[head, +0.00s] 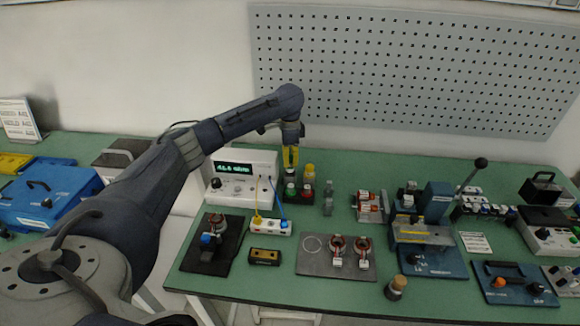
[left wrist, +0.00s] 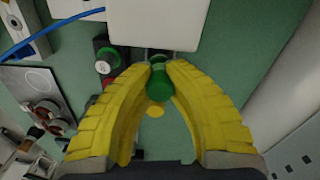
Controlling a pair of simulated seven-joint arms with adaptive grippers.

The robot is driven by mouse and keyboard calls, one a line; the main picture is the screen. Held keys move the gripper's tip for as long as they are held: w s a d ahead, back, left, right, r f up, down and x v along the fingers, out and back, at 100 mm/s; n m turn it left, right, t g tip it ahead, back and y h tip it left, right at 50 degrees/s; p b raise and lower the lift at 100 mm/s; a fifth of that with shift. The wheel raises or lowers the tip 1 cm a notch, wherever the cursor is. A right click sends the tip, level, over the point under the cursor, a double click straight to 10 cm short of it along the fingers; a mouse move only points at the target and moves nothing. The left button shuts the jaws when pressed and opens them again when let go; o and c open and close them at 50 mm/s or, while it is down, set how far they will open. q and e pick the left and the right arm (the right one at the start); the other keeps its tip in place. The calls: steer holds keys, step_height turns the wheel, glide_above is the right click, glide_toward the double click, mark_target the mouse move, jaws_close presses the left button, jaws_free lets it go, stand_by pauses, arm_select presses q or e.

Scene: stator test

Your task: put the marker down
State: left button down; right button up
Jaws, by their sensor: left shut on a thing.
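My left gripper (head: 291,160) points down over a dark rack of colour-capped markers (head: 307,190) beside the meter. In the left wrist view its yellow fingers (left wrist: 160,68) are shut on a green marker (left wrist: 159,84), seen nearly end-on. In the head view, green (head: 290,189) shows just under the fingertips. I cannot tell whether the held marker's lower end touches the rack. My right gripper is not in view.
The white meter (head: 232,178) stands close to the left of the gripper. A plate with copper stators (head: 318,268) lies in front, and a blue-based press (head: 432,262) stands further right. Some green bench around the plate is clear.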

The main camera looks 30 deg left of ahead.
mark_target(290, 167)
arm_select(q)
steer(key=shift+f, duration=1.35)
steer(key=shift+f, duration=0.4)
steer(key=c, duration=1.4)
jaws_free()
steer(key=shift+c, duration=0.2)
step_height(290, 167, up, 13)
steer(key=shift+f, duration=0.1)
